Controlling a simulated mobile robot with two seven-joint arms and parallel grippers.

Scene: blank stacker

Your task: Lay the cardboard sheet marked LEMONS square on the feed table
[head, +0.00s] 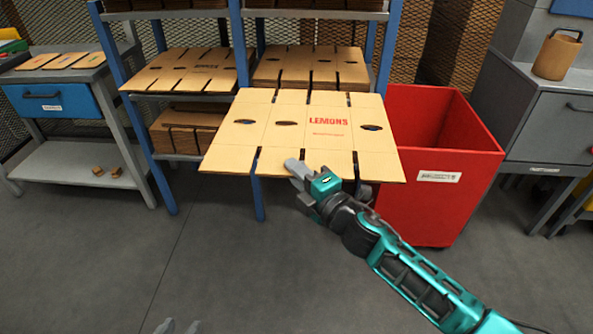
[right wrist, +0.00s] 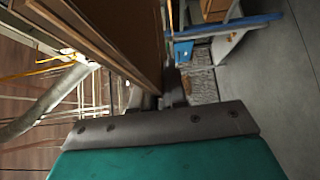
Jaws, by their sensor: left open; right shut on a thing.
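The cardboard sheet marked LEMONS (head: 285,132) is a flat tan blank with slots and oval holes, its red print upright to me. It is held out in front of the blue rack, slightly tilted. My right gripper (head: 303,176) is shut on its near edge, around the middle. In the right wrist view the brown board (right wrist: 115,42) runs up from between the fingers. My left gripper (head: 178,327) shows only as grey fingertips at the bottom edge, open and away from the sheet. I cannot pick out the feed table for sure.
A blue rack (head: 243,50) holds stacks of other blanks (head: 185,68) behind the sheet. A red bin (head: 440,195) stands close at the sheet's right. A grey bench (head: 75,165) with a blue drawer (head: 52,102) is at left, a grey cabinet (head: 548,125) at right. The floor in front is clear.

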